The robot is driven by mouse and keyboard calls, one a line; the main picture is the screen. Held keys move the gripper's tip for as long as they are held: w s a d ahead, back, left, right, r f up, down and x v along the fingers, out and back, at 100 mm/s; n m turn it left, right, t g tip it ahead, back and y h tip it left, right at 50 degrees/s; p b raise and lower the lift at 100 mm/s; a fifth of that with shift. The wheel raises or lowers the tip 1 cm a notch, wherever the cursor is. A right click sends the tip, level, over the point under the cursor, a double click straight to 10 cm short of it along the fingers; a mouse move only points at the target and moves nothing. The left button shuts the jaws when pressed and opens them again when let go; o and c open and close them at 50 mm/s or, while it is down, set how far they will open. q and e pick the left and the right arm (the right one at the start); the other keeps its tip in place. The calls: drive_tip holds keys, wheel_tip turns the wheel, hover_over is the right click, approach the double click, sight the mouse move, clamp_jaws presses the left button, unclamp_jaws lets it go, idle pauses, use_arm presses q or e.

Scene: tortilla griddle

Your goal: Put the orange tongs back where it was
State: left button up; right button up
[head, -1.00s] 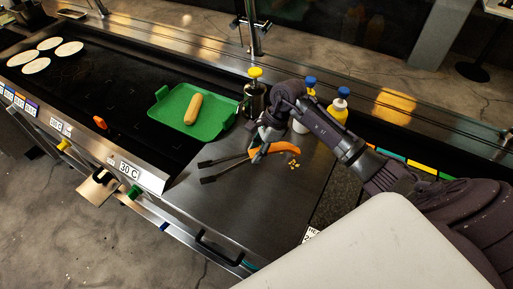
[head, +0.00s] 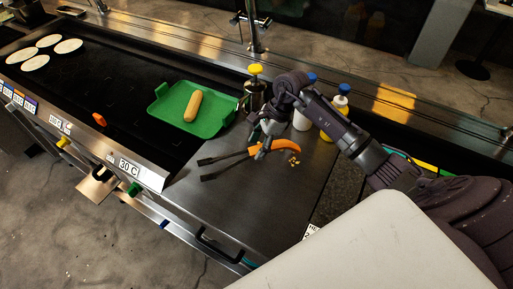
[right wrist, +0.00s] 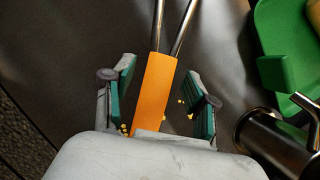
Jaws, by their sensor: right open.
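The orange tongs (head: 270,148) lie on the steel counter beside the griddle, with their dark tips pointing left. In the right wrist view the orange handle (right wrist: 153,95) runs between the two fingers of my right gripper (right wrist: 160,98). The fingers are apart, with a gap on each side of the handle. In the head view my right gripper (head: 264,140) is just above the handle and hides part of it. My left gripper is not in view.
A green tray (head: 221,112) with a bun-like roll (head: 194,106) stands left of the gripper. A yellow-topped metal container (head: 255,92) and bottles (head: 341,106) stand behind it. Yellow crumbs (head: 294,160) lie by the handle. Flat tortillas (head: 68,46) lie on the far griddle.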

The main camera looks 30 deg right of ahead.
drive_tip(key=b+v, duration=0.2)
drive_tip(key=v, duration=0.8)
drive_tip(key=shift+r+b, duration=0.3)
drive_tip(key=shift+b, duration=0.1)
drive_tip(key=shift+d, duration=0.15)
